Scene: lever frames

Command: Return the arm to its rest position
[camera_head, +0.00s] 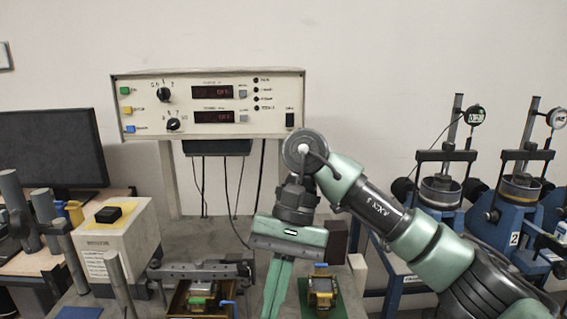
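My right arm (390,215) comes in from the right, with green and dark grey links. It bends at a dark round joint in front of the instrument box and points down. My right gripper (277,292) hangs over the bench with two long green fingers close together. The bottom edge of the picture cuts off the fingertips, so I cannot tell whether they are shut or whether they hold anything. My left arm and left gripper are not in view.
A cream instrument box (210,104) with red displays stands on posts behind. A small yellow-and-black device (321,290) is right of the gripper; a metal fixture (200,272) is left. A cream block with a black button (115,240), a monitor (50,155) and blue presses (510,215) flank the bench.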

